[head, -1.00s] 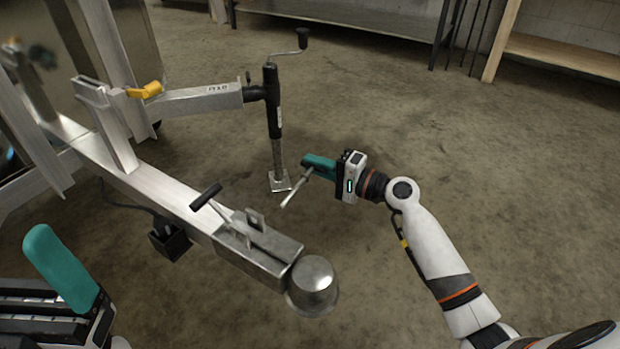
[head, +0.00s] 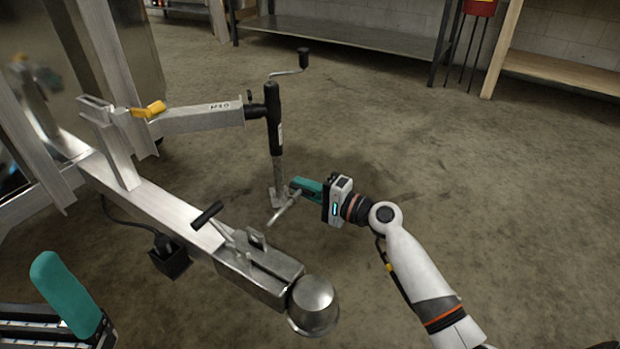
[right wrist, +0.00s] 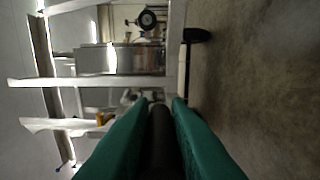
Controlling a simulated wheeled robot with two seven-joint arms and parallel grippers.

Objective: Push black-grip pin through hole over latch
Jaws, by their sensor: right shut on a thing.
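My right gripper (head: 298,190) is shut on the black-grip pin (head: 283,212). Its bare metal shaft points down and left in the head view. The black grip (right wrist: 160,140) lies between the teal fingers in the right wrist view. The pin is right of the metal coupler (head: 235,268), apart from it in the picture. On the coupler, an upright metal tab (head: 257,240) stands beside the latch lever with its black handle (head: 207,215). The hole is too small to make out. My left gripper (head: 65,292) shows one teal finger at lower left; its opening is hidden.
The jack (head: 274,140) with its crank stands behind the pin. A rounded metal cap (head: 314,304) is at the coupler's front end. A yellow-handled part (head: 150,109) is on the jack arm. Open floor lies to the right; shelves stand at the back.

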